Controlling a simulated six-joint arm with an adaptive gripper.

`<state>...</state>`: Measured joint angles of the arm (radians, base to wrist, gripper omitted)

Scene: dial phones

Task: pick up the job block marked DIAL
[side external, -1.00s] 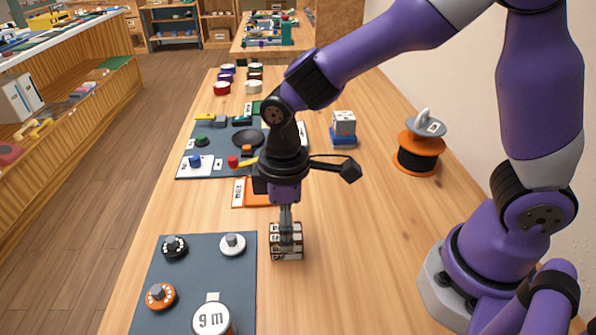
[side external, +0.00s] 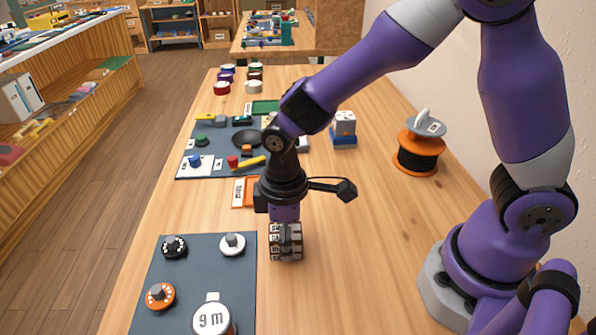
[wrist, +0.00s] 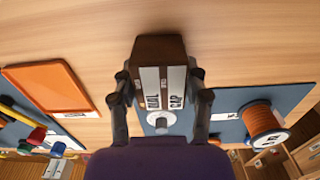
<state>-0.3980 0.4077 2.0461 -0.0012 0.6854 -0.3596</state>
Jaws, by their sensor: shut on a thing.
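The labelled block (side external: 286,250) stands on the bare wood, right of the dark mat's upper right corner. In the wrist view the block (wrist: 160,50) has a brown face and two pale label strips. The left strip seems to read DIAL and the right one CAP. My gripper (side external: 286,228) points straight down over the block. In the wrist view my gripper (wrist: 162,98) has one finger on each side of the block, closed on it. The block looks to be still at table level; its underside is hidden.
The near mat (side external: 205,265) holds a black dial (side external: 174,247), a white dial (side external: 232,244), an orange dial (side external: 160,296) and a drum marked "9 m" (side external: 212,320). Behind are an orange tray (side external: 241,193) and an orange spool (side external: 419,150).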

